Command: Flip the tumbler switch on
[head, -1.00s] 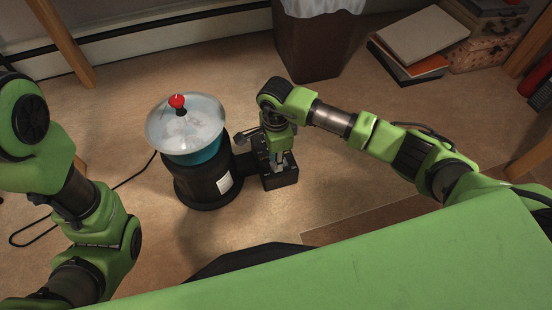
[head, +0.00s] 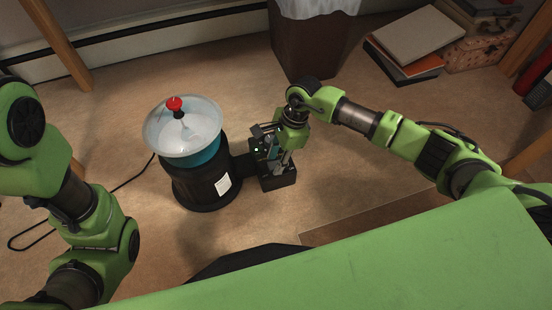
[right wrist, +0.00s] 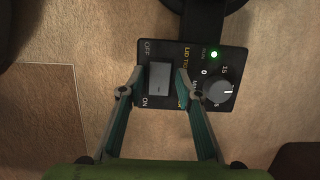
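The tumbler switch (right wrist: 159,80) is a grey rocker on a black control panel (right wrist: 187,112), between the printed words OFF and ON. Which end is pressed in is hard to tell. A small green light (right wrist: 214,54) on the panel is lit; it also shows in the head view (head: 257,150). My right gripper (right wrist: 159,73) is open, with one fingertip on each side of the switch; contact is unclear. In the head view it is over the control box (head: 279,181). My left arm shows at the left of the head view, but its gripper is not visible.
The control box joins a black round machine (head: 204,190) with a clear dish-shaped lid (head: 183,133) and red knob (head: 174,104). A dial (right wrist: 217,92) sits close to the right finger. A waste bin (head: 313,48) and books (head: 418,38) stand behind. The floor around is mostly clear.

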